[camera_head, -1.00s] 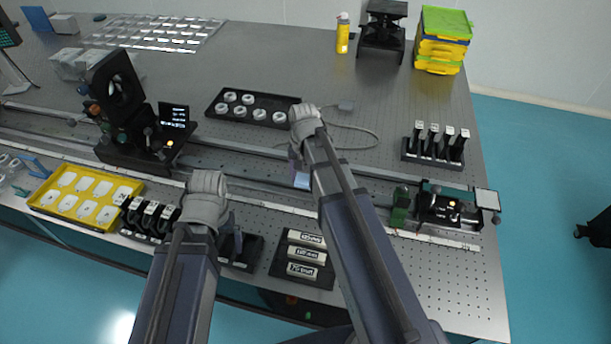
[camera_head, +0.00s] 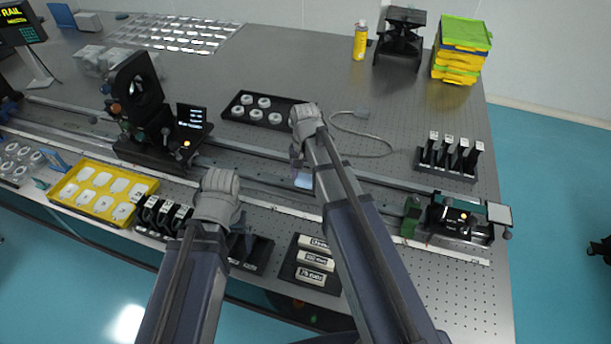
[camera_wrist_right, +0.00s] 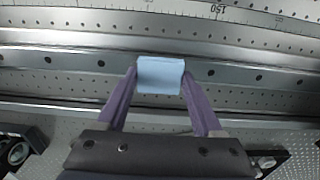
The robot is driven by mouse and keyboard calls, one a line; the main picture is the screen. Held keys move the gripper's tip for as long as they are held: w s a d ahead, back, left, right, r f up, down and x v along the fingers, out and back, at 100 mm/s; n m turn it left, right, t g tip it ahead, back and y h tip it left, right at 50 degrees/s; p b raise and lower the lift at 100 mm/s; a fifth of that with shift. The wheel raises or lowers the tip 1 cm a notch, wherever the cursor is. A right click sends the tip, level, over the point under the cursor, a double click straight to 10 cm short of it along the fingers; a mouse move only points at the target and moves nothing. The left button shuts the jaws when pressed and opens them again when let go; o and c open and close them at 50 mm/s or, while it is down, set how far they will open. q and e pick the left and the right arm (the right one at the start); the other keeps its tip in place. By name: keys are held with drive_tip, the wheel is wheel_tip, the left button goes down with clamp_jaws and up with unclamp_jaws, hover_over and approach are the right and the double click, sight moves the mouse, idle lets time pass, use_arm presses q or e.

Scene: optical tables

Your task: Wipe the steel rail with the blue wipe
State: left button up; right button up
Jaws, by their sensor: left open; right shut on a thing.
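The blue wipe (camera_wrist_right: 160,75) is a small light-blue pad between the purple fingers of my right gripper (camera_head: 298,172). In the right wrist view it lies over the steel rail (camera_wrist_right: 60,60), a long grey bar with holes; I cannot tell if it touches. In the head view the wipe (camera_head: 304,180) shows just left of my right forearm, which hides part of the rail. My left gripper (camera_head: 240,222) is open near the front edge, left of the right arm; its fingers are mostly hidden by its wrist.
A black optical mount (camera_head: 145,110) stands at the rail's left, and a carriage (camera_head: 460,216) with a green block (camera_head: 411,217) at its right. A ring tray (camera_head: 262,110) and cable (camera_head: 365,150) lie behind. A yellow tray (camera_head: 100,192) and labelled black box (camera_head: 312,266) lie in front.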

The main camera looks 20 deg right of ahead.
drive_tip(key=shift+r+p, duration=1.95)
drive_tip(key=shift+r, duration=0.4)
wheel_tip(320, 180, up, 3)
drive_tip(key=p, duration=0.3)
drive_tip(key=shift+r, duration=0.1)
